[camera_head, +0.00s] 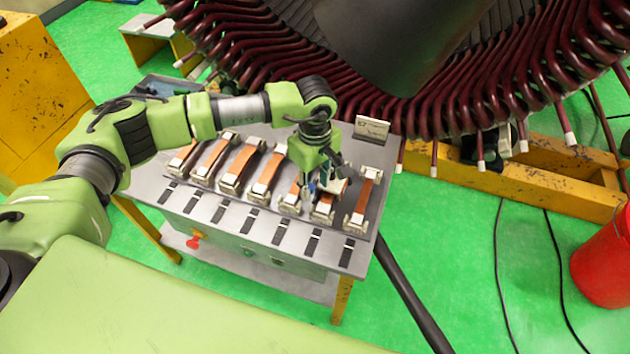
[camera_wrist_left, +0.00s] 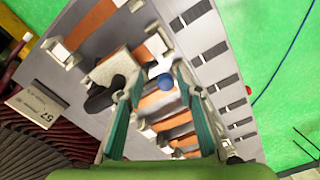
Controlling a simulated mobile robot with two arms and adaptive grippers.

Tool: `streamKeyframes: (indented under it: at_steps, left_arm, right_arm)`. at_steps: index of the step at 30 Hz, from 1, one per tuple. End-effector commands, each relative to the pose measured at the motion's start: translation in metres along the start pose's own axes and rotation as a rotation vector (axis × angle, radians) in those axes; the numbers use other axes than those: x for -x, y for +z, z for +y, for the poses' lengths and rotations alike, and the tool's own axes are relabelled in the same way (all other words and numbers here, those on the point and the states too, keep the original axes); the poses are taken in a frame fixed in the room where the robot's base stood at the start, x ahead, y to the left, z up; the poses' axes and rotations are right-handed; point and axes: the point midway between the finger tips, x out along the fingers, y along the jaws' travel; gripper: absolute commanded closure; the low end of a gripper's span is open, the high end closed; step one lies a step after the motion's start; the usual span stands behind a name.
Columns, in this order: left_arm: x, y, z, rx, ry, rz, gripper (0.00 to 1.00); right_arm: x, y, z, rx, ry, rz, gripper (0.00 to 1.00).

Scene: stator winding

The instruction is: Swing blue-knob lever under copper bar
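My left gripper (camera_head: 322,185) hangs over the right part of the grey table (camera_head: 150,182), above the row of copper bars. In the left wrist view its two teal-padded fingers (camera_wrist_left: 152,100) are apart, with nothing seen held between them. The blue knob (camera_wrist_left: 166,81) shows just beyond the fingertips, close to the right finger, beside a pale clamp block. The lever under the knob is mostly hidden. A copper bar (camera_wrist_left: 158,101) lies partly behind the fingers; other copper bars (camera_head: 240,165) lie in pale holders to the left. My right gripper is not in view.
The large stator with dark red coil ends (camera_head: 480,100) curves behind and right of the table. A small sign plate (camera_head: 371,129) stands at the table's back edge. A red bucket (camera_head: 605,260) and cables lie on the green floor at right.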

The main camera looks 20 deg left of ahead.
Motion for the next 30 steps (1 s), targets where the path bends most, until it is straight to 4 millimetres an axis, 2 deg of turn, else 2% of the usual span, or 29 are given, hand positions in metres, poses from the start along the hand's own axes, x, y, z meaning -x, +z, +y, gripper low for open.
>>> streamKeyframes:
  at_steps: [2,6,30]
  left_arm:
    - [-0.0001,0.0001,0.0000,0.000,0.000,0.000,0.67]
    - [0.0002,0.0000,0.0001,0.000,0.000,0.000,1.00]
    - [0.0011,-0.0002,0.0006,0.002,0.002,0.000,1.00]
  right_arm:
    - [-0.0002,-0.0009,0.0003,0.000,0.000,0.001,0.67]
    - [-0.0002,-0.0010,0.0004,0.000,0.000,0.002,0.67]
    - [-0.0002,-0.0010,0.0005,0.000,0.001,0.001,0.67]
